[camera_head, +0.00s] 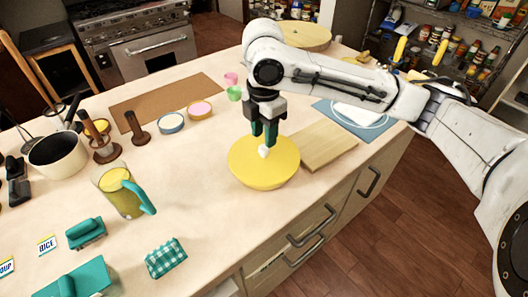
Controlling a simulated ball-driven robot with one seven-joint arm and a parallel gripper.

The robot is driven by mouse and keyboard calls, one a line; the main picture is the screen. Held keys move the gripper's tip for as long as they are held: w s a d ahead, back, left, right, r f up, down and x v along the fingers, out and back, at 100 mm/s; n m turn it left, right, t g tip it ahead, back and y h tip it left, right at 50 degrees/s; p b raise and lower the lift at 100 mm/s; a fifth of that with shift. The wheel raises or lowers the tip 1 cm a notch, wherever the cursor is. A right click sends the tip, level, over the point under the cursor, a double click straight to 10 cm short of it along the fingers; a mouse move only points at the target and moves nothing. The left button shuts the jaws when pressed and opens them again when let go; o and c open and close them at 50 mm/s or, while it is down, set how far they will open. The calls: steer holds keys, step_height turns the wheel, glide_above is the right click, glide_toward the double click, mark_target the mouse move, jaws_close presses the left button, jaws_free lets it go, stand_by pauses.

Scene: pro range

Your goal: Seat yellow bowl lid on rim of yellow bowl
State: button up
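The yellow bowl lid (244,155) is a round yellow disc with a small white knob, at the counter's front middle. Below its front edge a narrow yellow band shows, which looks like the side of the yellow bowl (264,186); the rest of the bowl is hidden under the lid. I cannot tell whether the lid touches the rim all round. My gripper (264,145) points straight down over the lid's centre, with its dark green fingers at the white knob. The knob shows just below the fingertips; whether they grip it is unclear.
A wooden board (327,146) lies close to the right of the lid. A jug with a teal handle (122,191) stands to the left, and a checkered cloth item (166,258) lies at front left. Small bowls (171,123) stand behind left. Counter between jug and lid is clear.

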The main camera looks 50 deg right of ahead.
steer(key=shift+r, duration=0.45)
steer(key=shift+o, duration=0.2)
steer(key=o, duration=0.5)
step_height(320, 180, up, 11)
steer(key=shift+f, duration=0.15)
stand_by(0.4)
